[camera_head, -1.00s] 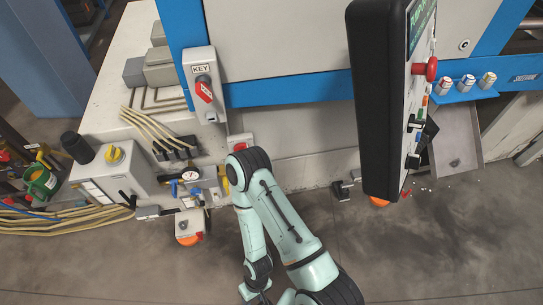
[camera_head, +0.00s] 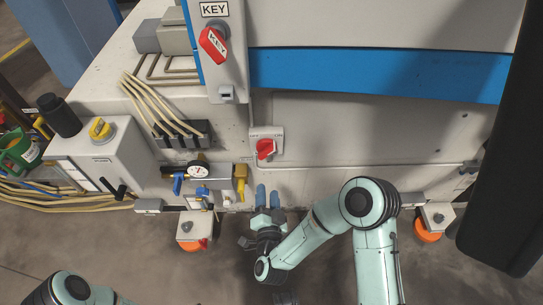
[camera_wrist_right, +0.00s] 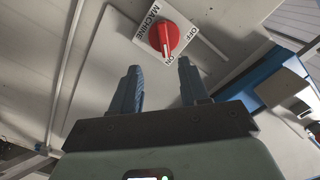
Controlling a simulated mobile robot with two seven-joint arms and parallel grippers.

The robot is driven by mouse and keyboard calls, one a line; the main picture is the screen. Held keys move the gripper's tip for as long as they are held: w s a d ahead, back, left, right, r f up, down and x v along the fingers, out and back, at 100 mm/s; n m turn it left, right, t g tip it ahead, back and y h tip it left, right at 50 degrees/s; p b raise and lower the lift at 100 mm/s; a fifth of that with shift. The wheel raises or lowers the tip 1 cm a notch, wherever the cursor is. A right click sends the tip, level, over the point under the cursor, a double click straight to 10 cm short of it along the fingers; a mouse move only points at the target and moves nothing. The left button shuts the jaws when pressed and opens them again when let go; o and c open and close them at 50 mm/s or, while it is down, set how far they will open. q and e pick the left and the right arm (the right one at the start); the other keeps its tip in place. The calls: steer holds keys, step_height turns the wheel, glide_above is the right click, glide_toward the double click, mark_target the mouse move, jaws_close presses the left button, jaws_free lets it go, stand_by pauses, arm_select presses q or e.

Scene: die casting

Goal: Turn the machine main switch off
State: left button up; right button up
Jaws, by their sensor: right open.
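The machine main switch is a red rotary knob (camera_head: 265,148) on a small light plate (camera_head: 279,133) on the machine's front. In the right wrist view the red knob (camera_wrist_right: 163,38) sits beside a MACHINE label, with ON and OFF printed on the plate. Its white mark points toward ON. My right gripper (camera_head: 267,194) is below the switch, its blue fingers pointing up toward it. In the right wrist view the right gripper (camera_wrist_right: 159,67) is open and empty, apart from the knob, which lies just beyond the fingertips. My left gripper is out of view.
A KEY switch box (camera_head: 225,65) with a red tag hangs above the knob. A pressure gauge (camera_head: 198,170) and yellow valve handle (camera_head: 241,174) are to its left. A dark panel (camera_head: 502,165) stands at the right. The wall right of the knob is clear.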

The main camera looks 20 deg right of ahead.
mark_target(267, 155)
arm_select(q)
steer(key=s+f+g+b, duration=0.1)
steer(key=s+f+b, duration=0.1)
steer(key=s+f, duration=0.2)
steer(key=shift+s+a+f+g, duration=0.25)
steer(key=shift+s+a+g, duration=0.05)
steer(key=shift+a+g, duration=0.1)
arm_select(e)
steer(key=x, duration=0.4)
steer(key=r+x, duration=0.1)
steer(key=x, duration=0.8)
steer(key=shift+w+d+r, duration=0.15)
steer(key=shift+w+d, duration=0.05)
steer(key=shift+w, duration=0.05)
jaws_close()
